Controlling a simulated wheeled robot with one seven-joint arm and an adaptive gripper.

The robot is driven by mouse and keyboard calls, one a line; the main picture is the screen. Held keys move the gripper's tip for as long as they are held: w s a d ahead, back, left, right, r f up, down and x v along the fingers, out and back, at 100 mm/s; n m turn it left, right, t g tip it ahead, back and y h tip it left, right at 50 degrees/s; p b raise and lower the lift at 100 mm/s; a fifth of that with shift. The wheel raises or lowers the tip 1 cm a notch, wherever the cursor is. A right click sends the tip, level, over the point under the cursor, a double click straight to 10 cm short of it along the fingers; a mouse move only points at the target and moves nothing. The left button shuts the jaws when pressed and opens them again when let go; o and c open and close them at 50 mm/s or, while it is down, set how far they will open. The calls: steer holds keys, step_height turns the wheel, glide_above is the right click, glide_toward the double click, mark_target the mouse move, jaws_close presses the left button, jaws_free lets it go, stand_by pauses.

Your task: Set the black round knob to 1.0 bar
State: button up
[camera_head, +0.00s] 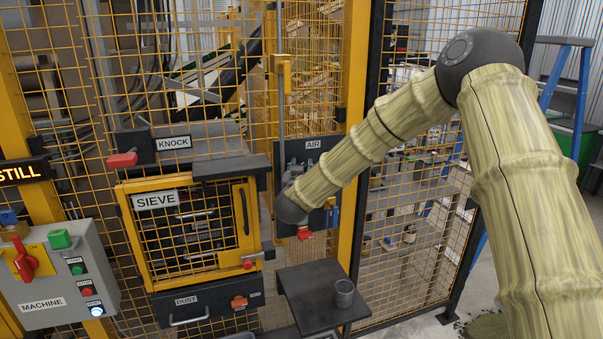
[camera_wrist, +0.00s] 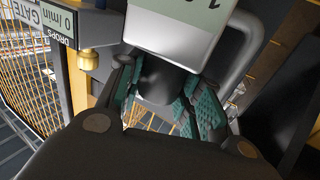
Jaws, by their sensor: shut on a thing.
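The black round knob (camera_wrist: 158,88) shows in the wrist view as a dark cylinder below a pale grey block with a cut-off, upside-down marking. My gripper (camera_wrist: 163,96) is shut on the knob, with a teal-padded finger on each side of it. The full reading on the block is cut off, so I cannot tell the set pressure.
A grey bent pipe (camera_wrist: 245,45) passes on the right. Below the panel, a dark shelf (camera_head: 305,290) holds a grey cup (camera_head: 344,294).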

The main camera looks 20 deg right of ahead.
steer(key=shift+w+r+m+g+h, duration=0.1)
steer(key=shift+m+g+h, duration=0.4)
steer(key=shift+h, duration=0.4)
steer(key=shift+m, duration=0.3)
steer(key=o, duration=1.1)
steer(key=shift+c, duration=0.2)
steer(key=v, duration=1.2)
steer(key=shift+w+a, duration=0.1)
